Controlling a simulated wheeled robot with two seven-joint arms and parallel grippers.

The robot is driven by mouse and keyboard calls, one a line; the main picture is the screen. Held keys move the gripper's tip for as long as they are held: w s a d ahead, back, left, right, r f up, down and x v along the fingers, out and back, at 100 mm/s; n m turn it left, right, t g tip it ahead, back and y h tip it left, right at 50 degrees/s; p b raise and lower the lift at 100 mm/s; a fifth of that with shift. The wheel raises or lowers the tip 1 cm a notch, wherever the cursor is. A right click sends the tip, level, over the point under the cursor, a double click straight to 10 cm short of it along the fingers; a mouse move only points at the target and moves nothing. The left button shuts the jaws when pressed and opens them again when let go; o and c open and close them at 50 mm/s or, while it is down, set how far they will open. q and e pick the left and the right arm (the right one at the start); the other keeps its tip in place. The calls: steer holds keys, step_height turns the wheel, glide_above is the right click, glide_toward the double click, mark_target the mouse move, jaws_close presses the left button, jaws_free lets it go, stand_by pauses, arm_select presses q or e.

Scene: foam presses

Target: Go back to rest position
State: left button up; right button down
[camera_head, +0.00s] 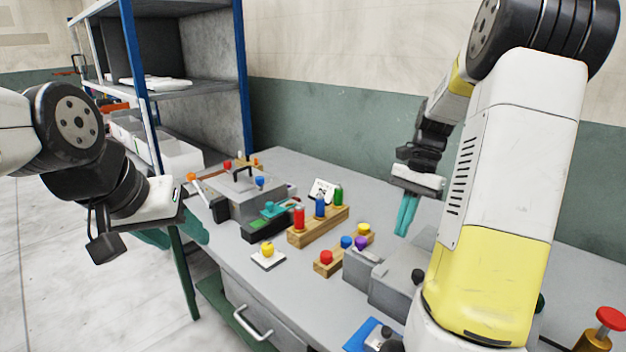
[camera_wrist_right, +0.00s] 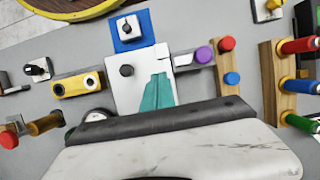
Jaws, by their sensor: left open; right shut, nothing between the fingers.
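My left gripper (camera_head: 178,232) is at the left of the head view, off the table's left edge. Its teal fingers are apart and hold nothing. My right gripper (camera_head: 405,215) hangs over the right part of the table with its teal fingers together and empty. In the right wrist view the closed fingertips (camera_wrist_right: 158,92) show in front of a light grey box with a black knob (camera_wrist_right: 126,70). My right forearm hides part of the table's right side in the head view.
The grey table (camera_head: 300,165) holds a grey press (camera_head: 247,193), a wooden block (camera_head: 325,228) with red, blue and green cylinders, and a white plate with a yellow knob (camera_head: 267,255). A red mushroom button (camera_head: 611,318) is at lower right. A shelf (camera_head: 190,88) stands behind left.

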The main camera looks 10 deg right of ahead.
steer(key=s+a+r+n+t+h, duration=0.1)
steer(key=s+a+r+n+t, duration=0.7)
steer(key=a, duration=0.7)
steer(key=s+r+n, duration=0.2)
steer(key=s, duration=0.2)
steer(key=shift+s+r+n+t, duration=0.2)
steer(key=shift+s+n+t, duration=0.1)
steer(key=shift+n+t, duration=0.1)
